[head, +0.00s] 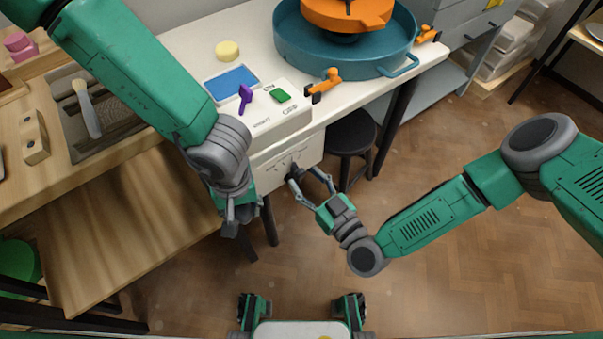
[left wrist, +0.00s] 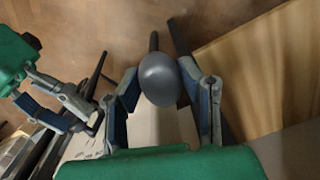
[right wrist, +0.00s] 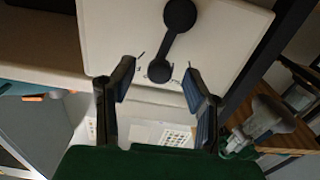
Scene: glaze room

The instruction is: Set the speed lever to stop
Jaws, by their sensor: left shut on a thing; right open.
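The speed lever (right wrist: 171,45) is a black bar with a large round end and a smaller round end on a white panel. Small marks lie beside its smaller end; which setting it points to is unreadable. In the head view the lever (head: 294,171) is small and dark on the panel's front. My right gripper (head: 311,179) is open and empty before it; in the right wrist view the smaller end shows between the fingertips, with no clear contact.
A black stool (head: 350,133) stands beside the panel. A wooden bench (head: 125,232) is at left. The front floor is clear.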

